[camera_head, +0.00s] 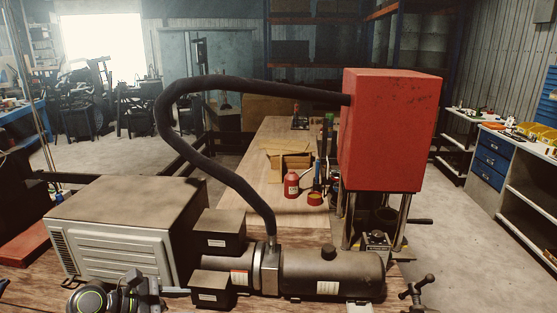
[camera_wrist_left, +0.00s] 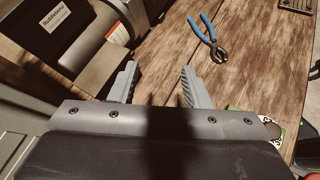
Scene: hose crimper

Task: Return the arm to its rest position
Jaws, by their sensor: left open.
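My left gripper (camera_wrist_left: 157,86) shows in the wrist view with its two grey fingers apart and nothing between them. It is above the wooden tabletop, next to a dark machine part with a white label (camera_wrist_left: 56,15). My right gripper is in neither view. The hose crimper, with a red box-shaped head (camera_head: 390,130) and a dark horizontal cylinder (camera_head: 332,272), stands on the bench. A black hose (camera_head: 207,165) runs from the red head down to the cylinder.
Blue-handled pliers (camera_wrist_left: 211,40) lie on the wood beyond the fingers. A grey vented box (camera_head: 125,230) stands left of the crimper.

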